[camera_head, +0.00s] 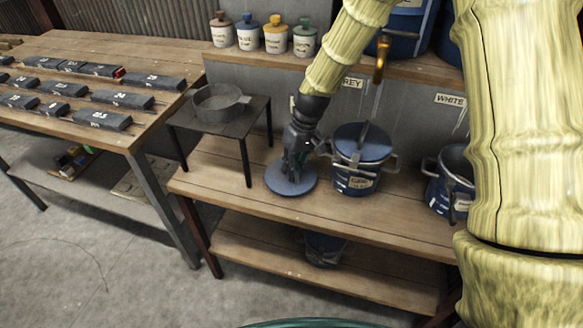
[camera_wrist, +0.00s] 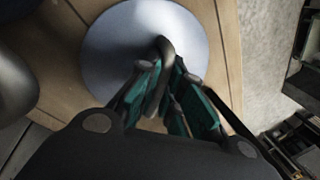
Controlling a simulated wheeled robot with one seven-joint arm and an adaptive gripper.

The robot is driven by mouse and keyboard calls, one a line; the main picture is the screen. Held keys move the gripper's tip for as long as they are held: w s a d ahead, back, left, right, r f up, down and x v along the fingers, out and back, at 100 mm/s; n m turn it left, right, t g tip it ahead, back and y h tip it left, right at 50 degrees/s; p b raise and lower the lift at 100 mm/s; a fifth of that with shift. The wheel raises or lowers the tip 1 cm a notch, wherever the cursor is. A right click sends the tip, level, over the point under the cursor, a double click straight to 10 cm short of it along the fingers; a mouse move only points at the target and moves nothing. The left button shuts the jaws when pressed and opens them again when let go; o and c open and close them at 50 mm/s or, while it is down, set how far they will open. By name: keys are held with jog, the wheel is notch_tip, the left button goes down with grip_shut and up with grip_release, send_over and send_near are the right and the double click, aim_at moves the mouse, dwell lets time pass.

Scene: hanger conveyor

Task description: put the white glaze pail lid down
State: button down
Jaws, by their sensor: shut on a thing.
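The white glaze pail lid (camera_head: 302,187) is a flat blue-grey disc with a dark looped handle. It lies flat at bench height, left of the lidded pail, and I see no clear gap under it. In the wrist view the lid (camera_wrist: 108,48) fills the upper middle, over the wood. My gripper (camera_head: 291,172) points down over the lid, and its teal fingers (camera_wrist: 167,82) are shut on the handle. A blue pail (camera_head: 436,194) under the WHITE label stands open at the right, partly hidden by my arm.
A blue pail with a lid (camera_head: 362,150) stands close right of the held lid. A small dark stand (camera_head: 222,118) with a grey pan (camera_head: 219,101) is at the left. The bench front (camera_head: 340,218) is clear. Several jars line the upper shelf (camera_head: 270,60).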

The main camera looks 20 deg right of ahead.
jog(key=shift+f, duration=0.1)
jog(key=c, duration=1.6)
grip_release()
jog(key=shift+o, duration=0.2)
jog(key=v, duration=1.2)
